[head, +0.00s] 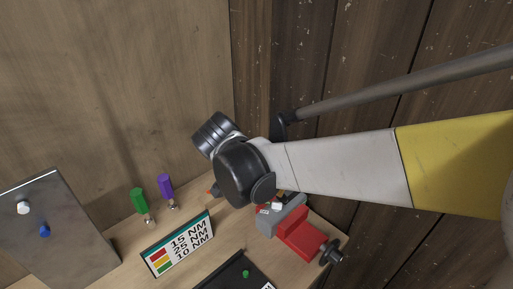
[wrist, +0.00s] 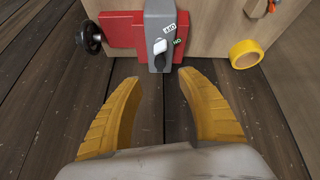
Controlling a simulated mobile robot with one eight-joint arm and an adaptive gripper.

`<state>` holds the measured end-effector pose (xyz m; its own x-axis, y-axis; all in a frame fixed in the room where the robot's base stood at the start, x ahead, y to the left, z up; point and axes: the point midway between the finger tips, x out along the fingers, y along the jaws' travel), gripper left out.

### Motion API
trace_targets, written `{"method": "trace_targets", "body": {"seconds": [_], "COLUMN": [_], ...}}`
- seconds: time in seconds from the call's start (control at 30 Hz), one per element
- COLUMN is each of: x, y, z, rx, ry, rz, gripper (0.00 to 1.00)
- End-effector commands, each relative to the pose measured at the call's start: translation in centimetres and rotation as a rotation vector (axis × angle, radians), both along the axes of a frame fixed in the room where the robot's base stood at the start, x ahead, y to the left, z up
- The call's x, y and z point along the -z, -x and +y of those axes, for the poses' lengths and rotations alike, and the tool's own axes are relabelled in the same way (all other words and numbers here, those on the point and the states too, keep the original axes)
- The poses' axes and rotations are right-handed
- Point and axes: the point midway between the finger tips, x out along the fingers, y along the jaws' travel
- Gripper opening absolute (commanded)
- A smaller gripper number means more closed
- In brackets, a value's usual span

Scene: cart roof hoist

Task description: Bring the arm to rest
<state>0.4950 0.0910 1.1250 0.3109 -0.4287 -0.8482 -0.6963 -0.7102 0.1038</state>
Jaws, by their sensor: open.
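My gripper (wrist: 160,78) is open and empty in the wrist view, its two yellow fingers spread over the dark plank floor. Just beyond the fingertips is a red block (wrist: 120,32) with a grey housing (wrist: 160,12), which carries a small white lever and labels. The fingers appear apart from it. In the head view my white and yellow arm reaches in from the right, and its black wrist covers the gripper. The same red block (head: 299,236) and grey housing (head: 277,219) show just below the wrist, at the bench's edge.
The wooden bench bears a torque sign (head: 178,244), green (head: 139,200) and purple (head: 166,186) handled tools, a metal plate (head: 60,230) and a dark tray (head: 237,274). A black knob (head: 332,252) juts from the red block. A yellow ring (wrist: 246,54) sits right of the housing.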

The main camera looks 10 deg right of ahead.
Motion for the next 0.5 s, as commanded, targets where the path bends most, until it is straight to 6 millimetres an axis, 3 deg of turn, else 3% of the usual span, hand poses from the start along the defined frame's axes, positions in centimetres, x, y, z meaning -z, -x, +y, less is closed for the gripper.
{"method": "trace_targets", "body": {"seconds": [0.27,0.37,0.5], "x": [0.0,-0.1,0.2], "y": [0.5,1.9,5.4], "z": [-0.8,-2.4,-5.4], "rx": [-0.029,-0.108,-0.298], "ry": [-0.011,-0.043,-0.101], "rz": [0.011,0.039,0.060], "gripper": [0.46,0.46,0.46]}}
